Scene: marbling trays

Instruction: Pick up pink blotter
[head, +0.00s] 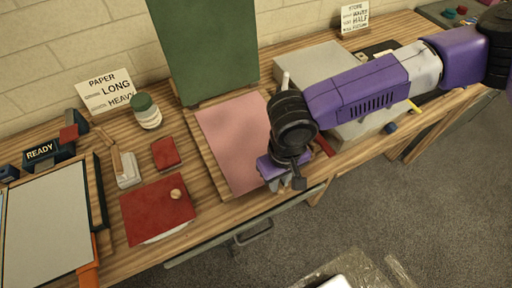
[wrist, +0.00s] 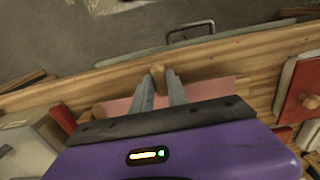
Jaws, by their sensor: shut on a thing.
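The pink blotter (head: 232,140) is a flat pink sheet lying over a wooden board on the table, left of my arm. It also shows as a pink strip beyond my gripper body in the wrist view (wrist: 208,89). My gripper (head: 285,183) is at the blotter's near right edge, pointing down. In the wrist view, my two grey fingers (wrist: 160,88) are shut on a small wooden knob (wrist: 158,72) at the pink blotter. My gripper and arm hide part of the blotter's right side.
A red board with a round knob (head: 150,212) lies left of the blotter, near a smaller red block (head: 166,153) and a lidded jar (head: 146,112). A green panel (head: 205,50) stands behind. A pale box (head: 318,62) is right. A drawer handle (head: 253,233) juts out below the front edge.

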